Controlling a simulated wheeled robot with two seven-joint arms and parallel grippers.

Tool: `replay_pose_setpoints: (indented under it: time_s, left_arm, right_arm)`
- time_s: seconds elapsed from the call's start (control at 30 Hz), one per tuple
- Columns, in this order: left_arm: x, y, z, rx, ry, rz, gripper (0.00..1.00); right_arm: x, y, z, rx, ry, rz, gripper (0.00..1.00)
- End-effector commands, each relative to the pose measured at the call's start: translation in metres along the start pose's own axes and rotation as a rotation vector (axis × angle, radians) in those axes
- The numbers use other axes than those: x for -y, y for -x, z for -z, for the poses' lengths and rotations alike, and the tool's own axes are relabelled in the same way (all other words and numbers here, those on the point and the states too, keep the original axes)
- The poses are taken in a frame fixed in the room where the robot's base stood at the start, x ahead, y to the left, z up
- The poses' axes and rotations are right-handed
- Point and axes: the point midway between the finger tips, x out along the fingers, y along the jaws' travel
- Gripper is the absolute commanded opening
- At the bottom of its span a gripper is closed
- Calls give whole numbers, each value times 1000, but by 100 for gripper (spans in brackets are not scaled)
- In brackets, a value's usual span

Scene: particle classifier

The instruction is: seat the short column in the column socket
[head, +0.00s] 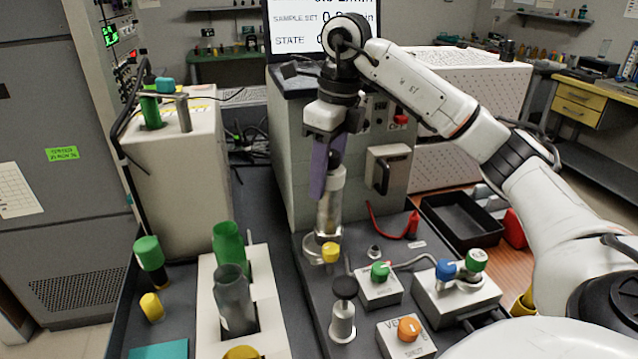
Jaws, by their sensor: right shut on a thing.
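My right gripper (326,165) reaches down in front of the grey instrument. Its purple fingers are shut on the upper part of an upright, silvery, clear cylinder, which looks like the short column (329,208). The column's lower end is over or in a pale round fitting (312,246) on the dark deck, probably the column socket. A yellow knob (330,252) sits beside this fitting. I cannot tell whether the column is fully down in it. My left gripper is not in view.
A white rack (208,317) with a green bottle (228,243) and a grey bottle (235,300) stands left. A black-knobbed plunger (342,318) and valve boxes with green (380,271), blue and orange knobs stand in front. A black tray (462,225) lies right.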

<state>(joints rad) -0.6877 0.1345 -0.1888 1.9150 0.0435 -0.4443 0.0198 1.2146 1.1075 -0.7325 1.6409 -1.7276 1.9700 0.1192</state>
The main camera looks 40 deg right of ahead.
Motion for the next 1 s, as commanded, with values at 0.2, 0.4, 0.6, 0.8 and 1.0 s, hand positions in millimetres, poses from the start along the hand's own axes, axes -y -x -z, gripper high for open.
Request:
replay_pose_setpoints:
  time_s: [0.2,0.4,0.6,0.8,1.0]
  left_arm:
    - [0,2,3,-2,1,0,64]
    - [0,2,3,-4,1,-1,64]
    - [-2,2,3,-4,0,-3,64]
    - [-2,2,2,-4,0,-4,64]
    - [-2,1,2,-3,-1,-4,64]
  right_arm:
    - [-3,1,-12,5,1,0,0]
    - [-3,-25,-10,-1,-1,2,0]
    - [-3,-35,-10,5,0,2,0]
    - [-3,-36,-10,4,0,2,0]
    - [-3,-39,-9,-1,0,1,62]
